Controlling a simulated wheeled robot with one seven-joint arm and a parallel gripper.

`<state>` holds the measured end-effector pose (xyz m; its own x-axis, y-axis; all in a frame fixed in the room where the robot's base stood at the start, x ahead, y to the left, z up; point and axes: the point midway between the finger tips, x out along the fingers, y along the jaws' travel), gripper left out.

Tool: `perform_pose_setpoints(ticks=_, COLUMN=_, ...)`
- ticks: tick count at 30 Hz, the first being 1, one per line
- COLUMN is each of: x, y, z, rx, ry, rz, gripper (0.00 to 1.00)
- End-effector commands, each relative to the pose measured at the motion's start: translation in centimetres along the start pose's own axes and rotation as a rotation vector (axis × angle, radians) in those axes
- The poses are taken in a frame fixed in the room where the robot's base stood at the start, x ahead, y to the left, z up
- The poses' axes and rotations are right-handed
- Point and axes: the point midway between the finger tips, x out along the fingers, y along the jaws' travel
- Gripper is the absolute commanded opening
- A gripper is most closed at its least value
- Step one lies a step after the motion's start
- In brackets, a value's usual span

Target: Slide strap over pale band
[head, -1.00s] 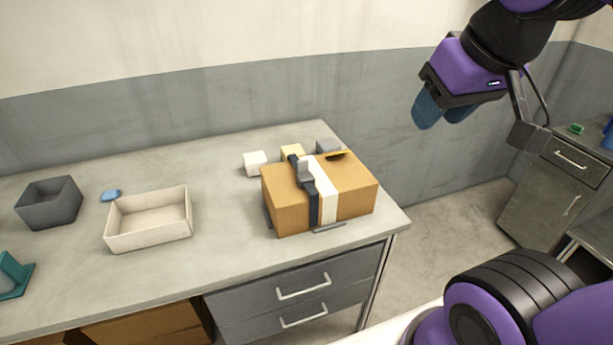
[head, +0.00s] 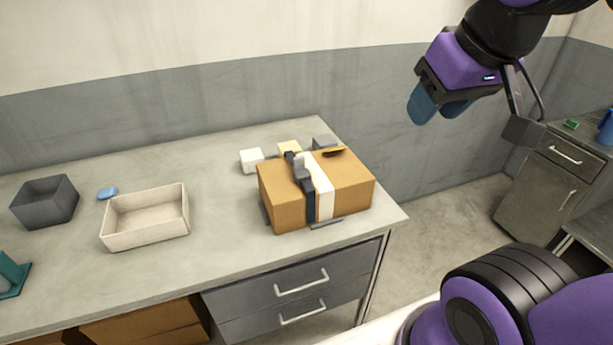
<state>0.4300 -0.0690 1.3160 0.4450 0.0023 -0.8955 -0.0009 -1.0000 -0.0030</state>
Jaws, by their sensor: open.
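A brown cardboard box (head: 345,188) sits near the right end of the counter. A dark navy strap (head: 310,206) with a grey buckle-like block (head: 302,173) on top runs over the box and down its front. The pale band (head: 325,204) is a white stripe around the box, just right of the strap. The strap lies beside the band, and much of the band shows bare. My gripper (head: 440,108) is open and empty, high up and to the right of the box, well apart from it. The far sides of the box are hidden.
Several small blocks, one of them white (head: 251,160), stand behind the box. A cream tray (head: 146,239), a dark grey bin (head: 44,202), a blue item (head: 107,193) and a teal object (head: 12,275) are on the left. The counter (head: 222,220) is clear between tray and box.

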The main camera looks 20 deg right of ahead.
Motion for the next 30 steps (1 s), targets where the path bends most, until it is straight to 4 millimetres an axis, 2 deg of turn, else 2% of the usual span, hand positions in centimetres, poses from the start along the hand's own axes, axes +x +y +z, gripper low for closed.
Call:
perform_pose_setpoints(ticks=14, x=0.0, y=0.0, z=0.0, rx=0.000, ry=0.000, rz=0.000, gripper=0.43)
perform_pose_setpoints(ticks=15, x=0.0, y=0.0, z=0.0, rx=0.000, ry=0.000, rz=0.000, gripper=0.47)
perform_pose_setpoints(ticks=18, x=0.1, y=0.0, z=-0.2, rx=0.000, ry=-0.005, rz=0.003, gripper=0.70)
perform_pose_setpoints(ticks=19, x=0.2, y=-0.1, z=-0.4, rx=0.000, ry=-0.008, rz=0.005, gripper=0.72)
perform_pose_setpoints(ticks=23, x=1.1, y=-0.3, z=-2.1, rx=-0.002, ry=-0.039, rz=0.023, gripper=0.72)
perform_pose_setpoints(ticks=30, x=4.6, y=-1.1, z=-7.0, rx=-0.008, ry=-0.124, rz=0.065, gripper=0.72)
